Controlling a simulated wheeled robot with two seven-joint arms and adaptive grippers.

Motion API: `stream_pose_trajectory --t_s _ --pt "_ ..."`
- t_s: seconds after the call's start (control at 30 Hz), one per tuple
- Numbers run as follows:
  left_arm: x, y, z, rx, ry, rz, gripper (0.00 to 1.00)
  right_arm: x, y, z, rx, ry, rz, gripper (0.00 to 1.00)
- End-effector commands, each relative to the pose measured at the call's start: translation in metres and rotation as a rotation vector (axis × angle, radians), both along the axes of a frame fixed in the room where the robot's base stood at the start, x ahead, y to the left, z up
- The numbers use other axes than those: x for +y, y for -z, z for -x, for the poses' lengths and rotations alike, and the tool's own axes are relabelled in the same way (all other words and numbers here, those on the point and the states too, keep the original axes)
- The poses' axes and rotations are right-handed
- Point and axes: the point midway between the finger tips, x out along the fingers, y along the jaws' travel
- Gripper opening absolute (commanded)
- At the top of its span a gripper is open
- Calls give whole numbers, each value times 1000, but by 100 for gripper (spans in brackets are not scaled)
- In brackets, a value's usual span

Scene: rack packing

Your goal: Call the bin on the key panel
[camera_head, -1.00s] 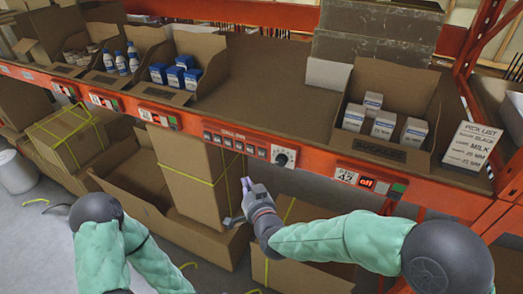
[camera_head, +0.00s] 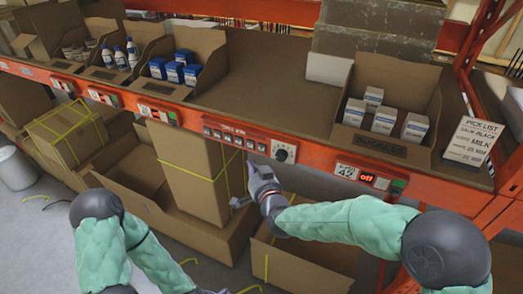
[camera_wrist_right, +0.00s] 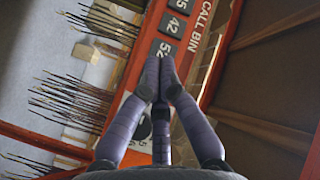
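The key panel (camera_head: 236,138) is on the red shelf beam, with a row of several dark keys under a label and a dial (camera_head: 283,153) at its right end. In the right wrist view the label reads CALL BIN (camera_wrist_right: 204,25), and a key marked 52 (camera_wrist_right: 165,48) and a key marked 42 (camera_wrist_right: 174,27) show. My right gripper (camera_head: 252,164) is just below the right end of the key row. Its fingertips (camera_wrist_right: 160,62) are together, empty, and overlap the lower edge of key 52; contact cannot be told. My left gripper (camera_head: 212,291) is mostly cut off at the bottom edge.
A pick list card (camera_head: 473,142) stands at the shelf's right, near an open bin of white boxes (camera_head: 385,120). A small display (camera_head: 366,177) reads off. Cardboard boxes (camera_head: 190,170) stand below the beam. The shelf is bare behind the panel.

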Motion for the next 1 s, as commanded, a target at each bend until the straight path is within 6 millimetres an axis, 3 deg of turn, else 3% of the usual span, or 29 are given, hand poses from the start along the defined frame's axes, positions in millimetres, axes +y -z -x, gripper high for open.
stream_pose_trajectory --t_s 0.4,1.0 --pt "0 18 0 0 0 0 100 -20 2 -34 0 0 1 0" --pt "0 19 0 0 0 0 100 -21 0 -37 0 -1 2 0"
